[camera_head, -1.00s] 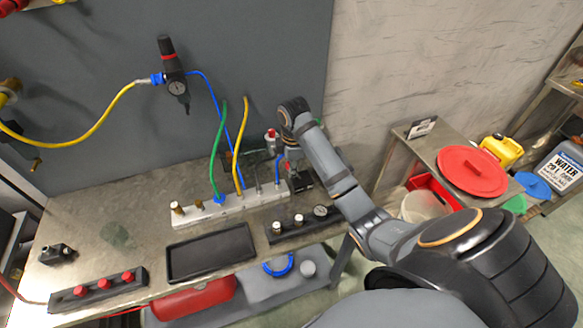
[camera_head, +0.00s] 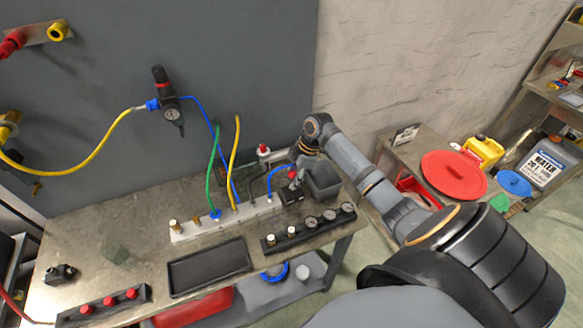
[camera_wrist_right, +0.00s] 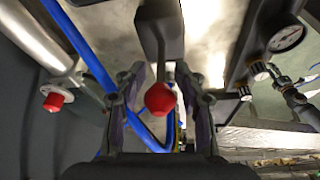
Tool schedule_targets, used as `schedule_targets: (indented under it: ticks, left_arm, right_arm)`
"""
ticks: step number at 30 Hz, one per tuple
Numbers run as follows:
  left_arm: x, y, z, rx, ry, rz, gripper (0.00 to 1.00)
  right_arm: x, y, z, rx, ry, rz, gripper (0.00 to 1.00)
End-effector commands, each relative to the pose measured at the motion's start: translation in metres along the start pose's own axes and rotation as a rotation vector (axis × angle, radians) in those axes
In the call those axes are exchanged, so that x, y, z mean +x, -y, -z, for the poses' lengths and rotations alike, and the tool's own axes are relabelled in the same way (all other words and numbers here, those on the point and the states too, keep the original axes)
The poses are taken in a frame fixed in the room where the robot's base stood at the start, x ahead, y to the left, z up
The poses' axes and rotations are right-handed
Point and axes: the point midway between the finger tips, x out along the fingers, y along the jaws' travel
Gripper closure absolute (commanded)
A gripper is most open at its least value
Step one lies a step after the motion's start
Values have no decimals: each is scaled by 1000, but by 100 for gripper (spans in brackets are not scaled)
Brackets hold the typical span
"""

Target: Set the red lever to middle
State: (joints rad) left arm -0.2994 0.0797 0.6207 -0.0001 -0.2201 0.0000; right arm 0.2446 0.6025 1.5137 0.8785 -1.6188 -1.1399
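The red lever shows as a round red knob (camera_wrist_right: 160,98) on a grey stem, rising from a dark box, in the right wrist view. In the head view the red knob (camera_head: 292,173) shows above its small black box (camera_head: 291,195) at the bench's right end. My right gripper (camera_wrist_right: 160,85) is open, with one finger on each side of the knob and visible gaps between. In the head view my right gripper (camera_head: 305,160) is beside the knob, partly hidden by its own wrist. My left gripper is in neither view.
A white manifold (camera_head: 205,229) with green, yellow and blue hoses stands left of the lever. A red-capped fitting (camera_head: 263,150) is behind it. A black gauge strip (camera_head: 310,228) and a black tray (camera_head: 208,267) lie in front. A blue hose (camera_wrist_right: 90,55) passes close to my right gripper.

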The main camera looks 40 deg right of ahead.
Motion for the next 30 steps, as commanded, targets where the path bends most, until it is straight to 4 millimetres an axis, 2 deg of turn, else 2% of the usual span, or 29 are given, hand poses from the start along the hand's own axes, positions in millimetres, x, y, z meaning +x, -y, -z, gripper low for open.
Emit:
schedule_targets:
  ticks: [10, 13, 24, 30]
  left_arm:
    - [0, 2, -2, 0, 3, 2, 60]
    - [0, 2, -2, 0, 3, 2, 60]
    - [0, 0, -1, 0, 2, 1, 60]
    - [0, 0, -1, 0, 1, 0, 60]
  right_arm:
    - [-1, 0, 2, -1, -4, 1, 51]
    - [-10, 0, 1, -2, -4, -1, 51]
    - [-94, -1, -1, -2, 1, -2, 51]
    - [-117, 0, 0, 0, -2, 0, 51]
